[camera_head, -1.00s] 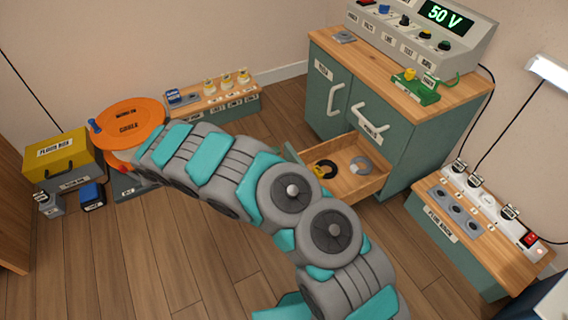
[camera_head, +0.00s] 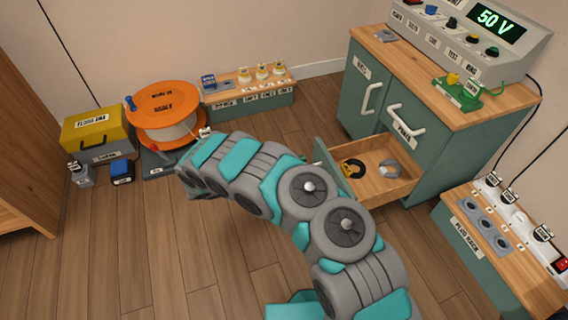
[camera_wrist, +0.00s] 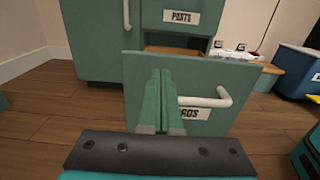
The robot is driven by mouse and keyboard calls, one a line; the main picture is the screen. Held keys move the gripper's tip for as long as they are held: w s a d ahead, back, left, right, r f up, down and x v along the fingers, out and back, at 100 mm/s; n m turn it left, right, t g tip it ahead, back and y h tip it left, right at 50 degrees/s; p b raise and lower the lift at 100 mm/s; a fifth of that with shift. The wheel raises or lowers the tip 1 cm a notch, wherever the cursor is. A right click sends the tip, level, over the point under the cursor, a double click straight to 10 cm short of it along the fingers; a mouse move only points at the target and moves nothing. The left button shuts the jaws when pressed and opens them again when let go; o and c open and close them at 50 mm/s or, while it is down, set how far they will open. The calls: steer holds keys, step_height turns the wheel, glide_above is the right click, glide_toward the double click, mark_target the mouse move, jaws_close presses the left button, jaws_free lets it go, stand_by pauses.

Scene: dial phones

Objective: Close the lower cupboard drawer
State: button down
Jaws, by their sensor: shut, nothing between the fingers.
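The lower drawer (camera_head: 398,187) of the green cupboard (camera_head: 441,150) stands pulled out in the head view, with a dark ring (camera_head: 352,168) and a grey ring (camera_head: 388,169) inside. In the wrist view its green front (camera_wrist: 222,75) faces me, with a white bar handle (camera_wrist: 222,97) and a partly covered label. My gripper (camera_wrist: 160,74) is shut and empty, its green fingers pointing at the drawer front, left of the handle. I cannot tell whether the tips touch it. The fingers do not show in the head view.
The upper drawer, labelled PARTS (camera_wrist: 181,17), and the cupboard door (camera_head: 362,99) look shut. A plug rack (camera_head: 485,250) stands to the right. An orange cable reel (camera_head: 164,100) and a yellow-lidded box (camera_head: 97,130) stand at the left. The wooden floor (camera_head: 150,240) in front is clear.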

mark_target(323, 152)
steer(key=shift+x, duration=2.95)
steer(key=shift+d, duration=0.1)
steer(key=b+x, duration=0.5)
steer(key=x, duration=1.7)
steer(key=shift+b, duration=0.4)
